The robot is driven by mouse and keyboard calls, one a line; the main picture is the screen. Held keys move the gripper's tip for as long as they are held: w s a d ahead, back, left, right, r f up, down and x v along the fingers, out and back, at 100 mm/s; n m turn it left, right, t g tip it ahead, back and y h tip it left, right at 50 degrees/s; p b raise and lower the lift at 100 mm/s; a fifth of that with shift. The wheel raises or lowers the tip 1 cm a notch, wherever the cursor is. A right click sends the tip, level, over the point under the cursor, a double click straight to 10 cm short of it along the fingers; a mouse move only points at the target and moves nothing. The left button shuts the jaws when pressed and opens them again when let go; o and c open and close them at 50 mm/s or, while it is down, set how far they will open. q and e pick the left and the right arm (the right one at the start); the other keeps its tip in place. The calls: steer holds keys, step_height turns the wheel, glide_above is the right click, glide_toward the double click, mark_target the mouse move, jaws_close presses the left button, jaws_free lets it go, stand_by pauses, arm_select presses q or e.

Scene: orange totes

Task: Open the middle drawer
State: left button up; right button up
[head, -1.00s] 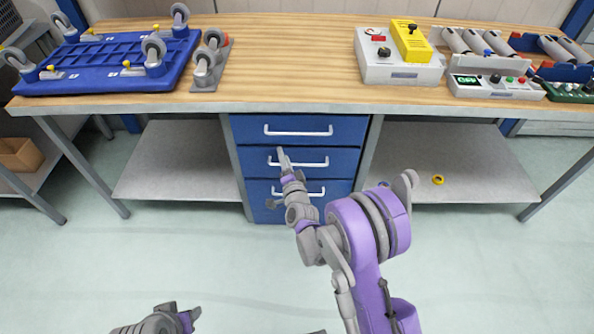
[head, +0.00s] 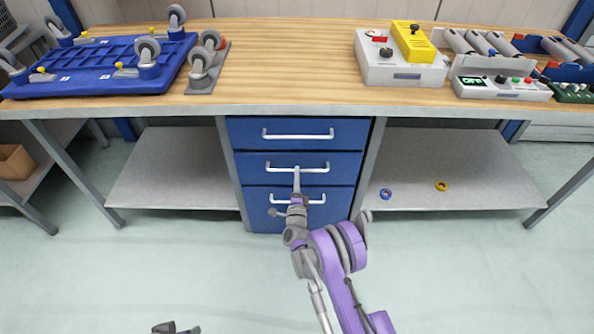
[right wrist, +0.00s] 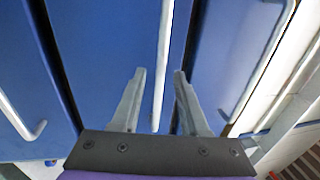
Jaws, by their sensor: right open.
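The blue drawer unit under the bench has three drawers with pale bar handles. The middle drawer (head: 250,168) looks shut in the head view, with its handle (head: 275,168) running across its front. My right gripper (head: 297,172) reaches up to the middle of that handle. In the right wrist view my right gripper (right wrist: 159,75) is open, and the pale handle bar (right wrist: 163,65) runs between its two fingers. Contact with the fingers cannot be told. My left gripper (head: 176,328) shows only partly at the bottom edge of the head view, so its jaws are unclear.
The top drawer (head: 245,133) and bottom drawer (head: 258,208) look shut. The wooden bench top (head: 290,65) carries a blue wheeled base (head: 100,68) and control boxes (head: 400,70). A blue ring (head: 386,194) and yellow ring (head: 441,186) lie on the right shelf. The floor in front is clear.

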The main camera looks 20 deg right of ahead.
steer(key=shift+x, duration=1.45)
jaws_close()
stand_by(0.3)
